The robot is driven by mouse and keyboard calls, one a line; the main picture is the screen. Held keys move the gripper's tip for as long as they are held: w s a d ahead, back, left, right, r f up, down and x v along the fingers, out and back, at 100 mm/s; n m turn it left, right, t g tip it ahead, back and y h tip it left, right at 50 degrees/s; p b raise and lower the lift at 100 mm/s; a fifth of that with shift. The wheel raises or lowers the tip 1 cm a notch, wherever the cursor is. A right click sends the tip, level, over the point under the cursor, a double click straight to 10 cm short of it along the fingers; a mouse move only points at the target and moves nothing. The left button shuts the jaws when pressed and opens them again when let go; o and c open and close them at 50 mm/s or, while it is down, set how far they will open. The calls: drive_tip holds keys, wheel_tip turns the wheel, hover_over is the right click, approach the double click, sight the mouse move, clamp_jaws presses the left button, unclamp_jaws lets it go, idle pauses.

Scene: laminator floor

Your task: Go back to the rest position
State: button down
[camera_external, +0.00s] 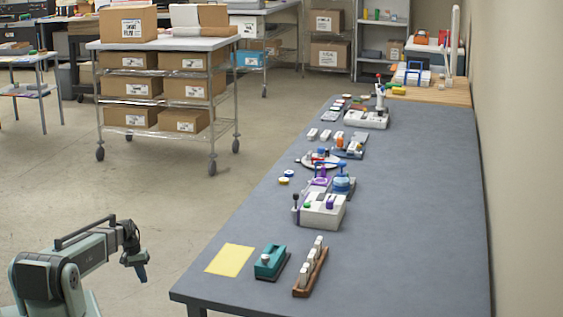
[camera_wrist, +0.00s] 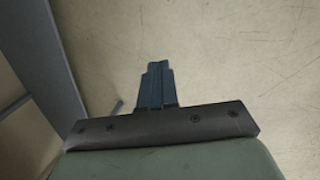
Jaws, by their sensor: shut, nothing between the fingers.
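My gripper (camera_external: 141,274) hangs at the lower left in the external view, fingers pointing down over the bare floor. It is off the left side of the grey table and apart from everything on it. In the wrist view my gripper (camera_wrist: 156,66) shows its dark blue fingers closed together with nothing between them.
The grey table (camera_external: 420,230) holds a yellow sheet (camera_external: 230,260), a teal device (camera_external: 270,262), a brown rack (camera_external: 311,272) with white pieces and a white box device (camera_external: 322,212). A wheeled cart (camera_external: 165,100) with boxes stands behind. Floor around my gripper is clear.

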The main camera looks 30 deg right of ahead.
drive_tip(key=s+a+f+n+g+y, duration=0.1)
drive_tip(key=s+a+f, duration=0.3)
drive_tip(key=a, duration=0.4)
drive_tip(key=s+a+f+n+g, duration=0.1)
drive_tip(key=s+a+f, duration=0.3)
drive_tip(key=a, duration=0.4)
drive_tip(key=s+a+f+n+y, duration=0.1)
drive_tip(key=s+a+f, duration=0.35)
drive_tip(key=a, duration=0.25)
drive_tip(key=s+a+f+n+g, duration=0.1)
drive_tip(key=s+a+f, duration=0.1)
drive_tip(key=s+a, duration=0.4)
drive_tip(key=s+a+f+n+g, duration=0.1)
drive_tip(key=s+a+f+g, duration=0.1)
drive_tip(key=s+a, duration=0.4)
drive_tip(key=s, duration=0.5)
drive_tip(key=shift+s+a+f, duration=0.15)
drive_tip(key=shift+s+a, duration=0.2)
drive_tip(key=shift+s, duration=0.05)
drive_tip(key=c, duration=1.8)
unclamp_jaws()
